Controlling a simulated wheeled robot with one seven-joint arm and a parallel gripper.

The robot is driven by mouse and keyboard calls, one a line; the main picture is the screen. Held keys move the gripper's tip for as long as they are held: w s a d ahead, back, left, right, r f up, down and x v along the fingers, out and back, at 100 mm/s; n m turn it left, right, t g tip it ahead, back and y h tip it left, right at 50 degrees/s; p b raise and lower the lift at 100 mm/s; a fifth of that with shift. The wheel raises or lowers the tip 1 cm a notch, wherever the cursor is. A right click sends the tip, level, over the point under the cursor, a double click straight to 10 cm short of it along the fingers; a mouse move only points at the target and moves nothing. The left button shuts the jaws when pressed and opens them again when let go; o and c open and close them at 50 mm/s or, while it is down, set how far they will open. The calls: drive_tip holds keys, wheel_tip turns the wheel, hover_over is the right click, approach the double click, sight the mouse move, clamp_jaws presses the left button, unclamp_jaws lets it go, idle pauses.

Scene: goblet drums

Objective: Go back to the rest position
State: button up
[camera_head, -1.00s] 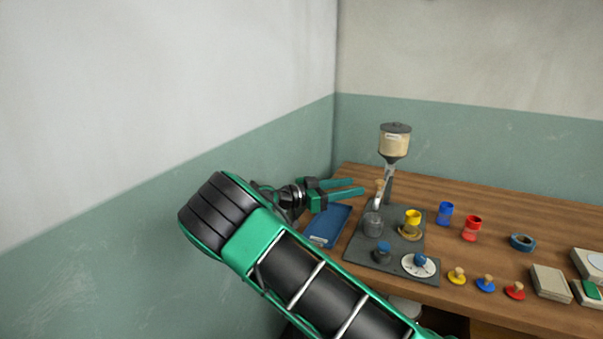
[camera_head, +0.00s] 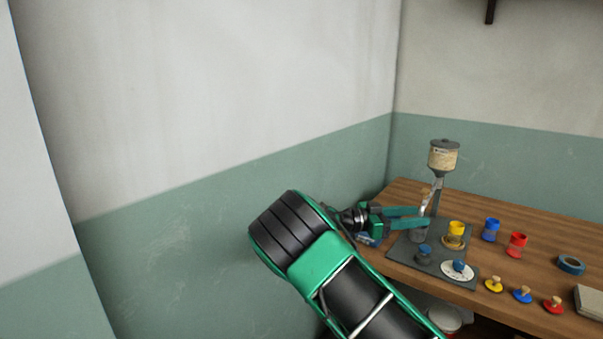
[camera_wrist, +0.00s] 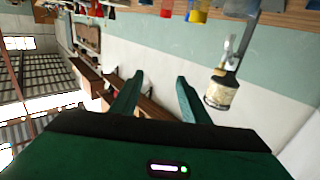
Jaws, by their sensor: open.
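My gripper (camera_head: 427,217) is open, with its two green fingers apart and nothing between them. In the head view it is over the left end of the wooden table (camera_head: 545,240), in front of the dispenser stand. My arm reaches up from the bottom of the head view, bent at a black and green joint.
A dispenser (camera_head: 443,157) stands on a dark plate (camera_head: 402,251). On the table are a yellow cup (camera_head: 456,229), a blue cup (camera_head: 491,229), a red cup (camera_head: 516,244), a tape roll (camera_head: 571,264) and several small knobbed pieces. Walls close off the left and back.

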drive_tip(key=s+d+f+n+g+y, duration=0.25)
drive_tip(key=s+d+g+y, duration=0.45)
drive_tip(key=s+d, duration=1.1)
drive_tip(key=s+a+n+t+y, duration=0.1)
drive_tip(key=s+a+n+y, duration=0.1)
drive_tip(key=s, duration=0.7)
drive_tip(key=s+a+n+t+y, duration=0.2)
drive_tip(key=s+a+n+y, duration=0.1)
drive_tip(key=s, duration=0.6)
drive_tip(key=s+a+n+t+y, duration=0.1)
drive_tip(key=s+a+n+y, duration=0.1)
drive_tip(key=s+y, duration=0.4)
drive_tip(key=s+a, duration=0.1)
drive_tip(key=s, duration=0.2)
drive_tip(key=shift+a+r+t, duration=0.25)
drive_tip(key=shift+a+t, duration=0.15)
drive_tip(key=shift+n, duration=0.25)
drive_tip(key=shift+w+f, duration=0.25)
drive_tip(key=shift+w, duration=0.35)
